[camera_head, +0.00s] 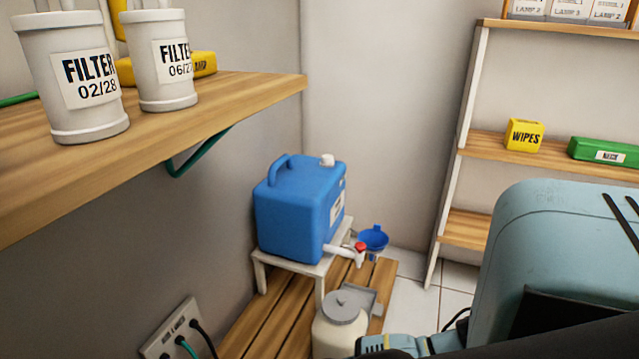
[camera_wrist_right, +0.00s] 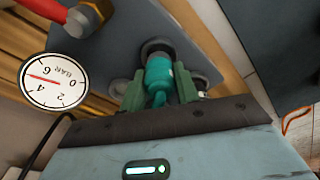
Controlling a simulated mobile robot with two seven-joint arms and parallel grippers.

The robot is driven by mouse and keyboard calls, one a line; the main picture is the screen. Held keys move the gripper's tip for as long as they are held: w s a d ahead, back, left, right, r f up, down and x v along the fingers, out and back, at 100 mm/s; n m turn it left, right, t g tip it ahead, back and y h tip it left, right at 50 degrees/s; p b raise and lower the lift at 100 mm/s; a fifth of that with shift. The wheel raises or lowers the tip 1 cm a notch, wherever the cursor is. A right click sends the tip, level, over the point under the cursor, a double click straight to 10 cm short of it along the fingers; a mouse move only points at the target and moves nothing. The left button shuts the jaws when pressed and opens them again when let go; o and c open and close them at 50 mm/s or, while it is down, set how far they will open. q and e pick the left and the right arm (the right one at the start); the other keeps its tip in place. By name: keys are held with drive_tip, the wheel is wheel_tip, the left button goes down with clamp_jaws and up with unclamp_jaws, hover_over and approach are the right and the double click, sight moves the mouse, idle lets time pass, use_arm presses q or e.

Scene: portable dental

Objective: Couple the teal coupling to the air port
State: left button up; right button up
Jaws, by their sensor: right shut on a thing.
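In the right wrist view, my right gripper (camera_wrist_right: 160,95) is shut on the teal coupling (camera_wrist_right: 159,73), with a green finger on each side of it. The coupling's far end meets or lies just in front of a dark round port (camera_wrist_right: 156,47) on a grey plate (camera_wrist_right: 110,35). I cannot tell whether the two are joined or a small gap remains. Parts of other round fittings show beside the fingers, mostly hidden. No label is readable on the port. My left gripper is not in view.
A pressure gauge (camera_wrist_right: 54,81) and a red handle or hose with a hex fitting (camera_wrist_right: 88,16) are left of the gripper. In the head view, a blue water canister (camera_head: 298,210) stands on a small stool, with a shelf of filters (camera_head: 85,80) at left and a wall socket (camera_head: 172,330) below.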

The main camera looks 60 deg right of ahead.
drive_tip(key=shift+f+b, duration=0.3)
drive_tip(key=shift+f, duration=0.15)
idle(0.3)
drive_tip(key=shift+f+b, duration=0.3)
drive_tip(key=shift+f, duration=0.2)
idle(0.3)
drive_tip(key=o, duration=1.1)
drive_tip(key=r+p, duration=0.1)
drive_tip(key=r, duration=0.1)
drive_tip(key=r+p, duration=0.2)
drive_tip(key=r, duration=0.1)
drive_tip(key=d+r+p, duration=0.1)
drive_tip(key=r, duration=0.1)
drive_tip(key=shift+s+r, duration=0.25)
drive_tip(key=shift+r, duration=0.15)
drive_tip(key=shift+a+r, duration=0.1)
